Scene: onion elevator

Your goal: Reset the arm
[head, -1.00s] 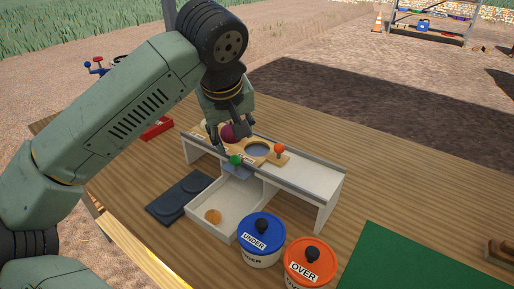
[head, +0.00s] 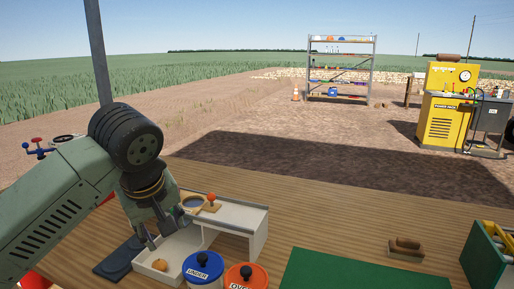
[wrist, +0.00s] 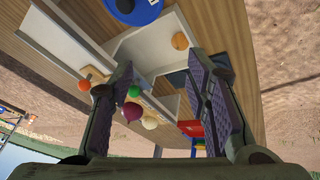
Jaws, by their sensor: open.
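My gripper (head: 159,236) is open and empty. In the head view it hangs at the left, in front of the white sorting stand (head: 243,217) and above the white tray (head: 187,243). A brown-orange onion (head: 159,265) lies in the tray; it also shows in the wrist view (wrist: 180,41). In the wrist view, my two fingers (wrist: 165,75) are wide apart. A purple onion (wrist: 132,112) and a pale onion (wrist: 149,123) show beyond them, near the stand. My arm hides the stand's left part in the head view.
A blue-lidded UNDER bin (head: 203,265) and an orange-lidded OVER bin (head: 246,276) stand in front of the stand. A green mat (head: 345,270) lies to the right. A wooden-handled brush (head: 406,247) and a green crate (head: 487,255) are farther right. The table behind the stand is clear.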

